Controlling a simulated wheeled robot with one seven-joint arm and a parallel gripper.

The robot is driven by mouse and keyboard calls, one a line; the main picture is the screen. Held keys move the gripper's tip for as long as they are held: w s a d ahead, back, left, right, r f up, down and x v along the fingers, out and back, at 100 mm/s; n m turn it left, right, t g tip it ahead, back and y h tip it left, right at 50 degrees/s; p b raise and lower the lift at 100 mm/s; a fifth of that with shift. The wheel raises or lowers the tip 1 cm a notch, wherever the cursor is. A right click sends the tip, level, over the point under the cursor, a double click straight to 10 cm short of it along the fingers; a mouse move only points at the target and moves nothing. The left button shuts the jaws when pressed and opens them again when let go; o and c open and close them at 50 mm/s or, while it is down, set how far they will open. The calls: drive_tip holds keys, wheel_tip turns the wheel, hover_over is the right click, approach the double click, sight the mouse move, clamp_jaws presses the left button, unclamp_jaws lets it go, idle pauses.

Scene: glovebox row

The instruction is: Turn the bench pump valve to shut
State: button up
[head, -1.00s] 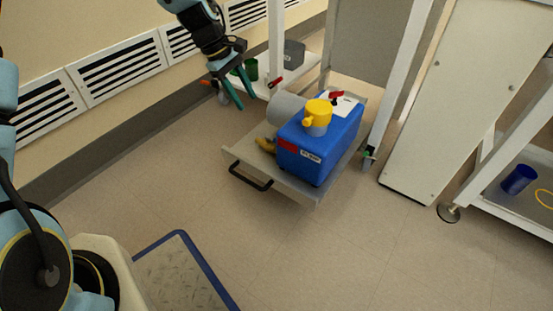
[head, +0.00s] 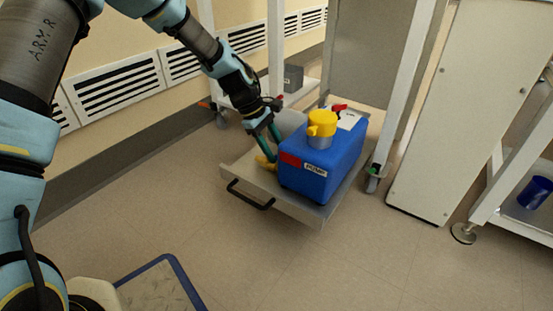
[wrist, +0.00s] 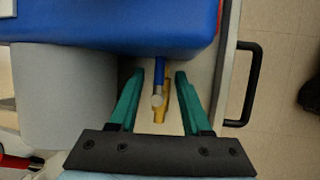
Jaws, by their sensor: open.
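The blue pump (head: 330,165) with a yellow cap (head: 321,123) stands on a grey pull-out tray (head: 240,170). A brass valve (wrist: 160,114) with a narrow blue lever (wrist: 159,72) sticks out from the pump's side; in the head view a bit of yellow (head: 265,163) shows low beside the pump. My gripper (wrist: 159,76) is open, its green fingers on either side of the valve and lever, with a visible gap on both sides. In the head view my gripper (head: 272,150) reaches down at the pump's left side, and the fingers partly hide the valve.
A grey cylinder (wrist: 62,95) lies close to the left finger. The tray's black handle (head: 250,195) is at its front edge, right of the fingers in the wrist view. A red lever (head: 338,108) sits on the pump's top. White frame legs (head: 400,90) stand behind.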

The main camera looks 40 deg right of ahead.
drive_tip(key=shift+s+d+f, duration=0.15)
drive_tip(key=shift+f, duration=0.35)
drive_tip(key=shift+c, duration=0.3)
clamp_jaws()
idle(0.8)
